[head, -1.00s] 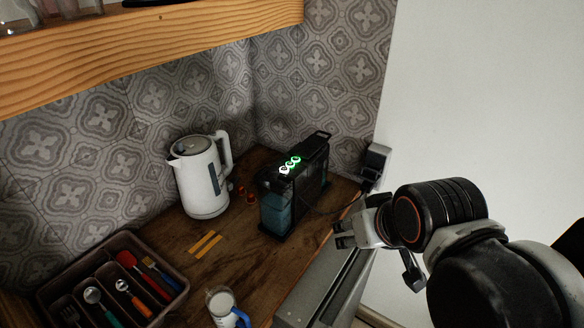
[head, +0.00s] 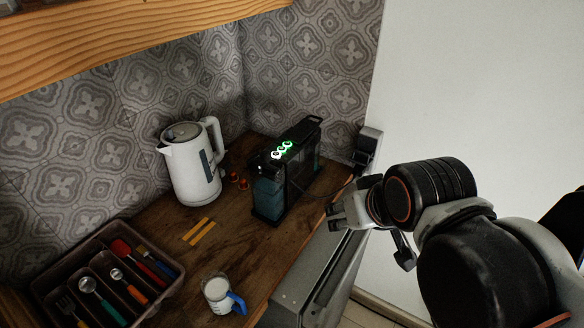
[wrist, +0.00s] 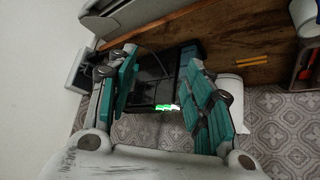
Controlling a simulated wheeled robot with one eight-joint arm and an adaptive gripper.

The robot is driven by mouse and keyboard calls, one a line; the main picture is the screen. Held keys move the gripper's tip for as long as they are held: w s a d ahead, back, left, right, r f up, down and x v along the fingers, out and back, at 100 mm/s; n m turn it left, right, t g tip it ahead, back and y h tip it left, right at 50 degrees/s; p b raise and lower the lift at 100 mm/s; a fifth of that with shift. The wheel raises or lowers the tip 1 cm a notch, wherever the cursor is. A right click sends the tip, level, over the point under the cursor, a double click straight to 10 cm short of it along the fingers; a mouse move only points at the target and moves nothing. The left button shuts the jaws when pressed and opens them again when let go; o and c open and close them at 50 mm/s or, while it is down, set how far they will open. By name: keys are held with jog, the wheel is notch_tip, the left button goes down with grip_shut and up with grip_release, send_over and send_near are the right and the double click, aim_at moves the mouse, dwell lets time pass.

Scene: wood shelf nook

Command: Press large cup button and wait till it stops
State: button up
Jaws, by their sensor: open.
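The black coffee machine (head: 287,172) stands on the wooden counter in the corner, in the middle of the head view. Its top carries a row of round lit buttons (head: 281,149), one white and the others ringed green. I cannot read which is the large cup button. My gripper (head: 335,213) is open and empty, to the right of the machine and apart from it. In the wrist view the open teal-padded fingers (wrist: 165,90) frame the machine (wrist: 158,68), and the green-white lights (wrist: 166,107) show between them, upside down.
A white kettle (head: 190,165) stands left of the machine, with small orange-red capsules (head: 240,181) between. A cutlery tray (head: 65,270) and a white cup with blue handle (head: 218,293) are nearer. A wooden shelf (head: 120,40) hangs above.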

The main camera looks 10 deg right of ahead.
grip_shut()
dwell(1.4)
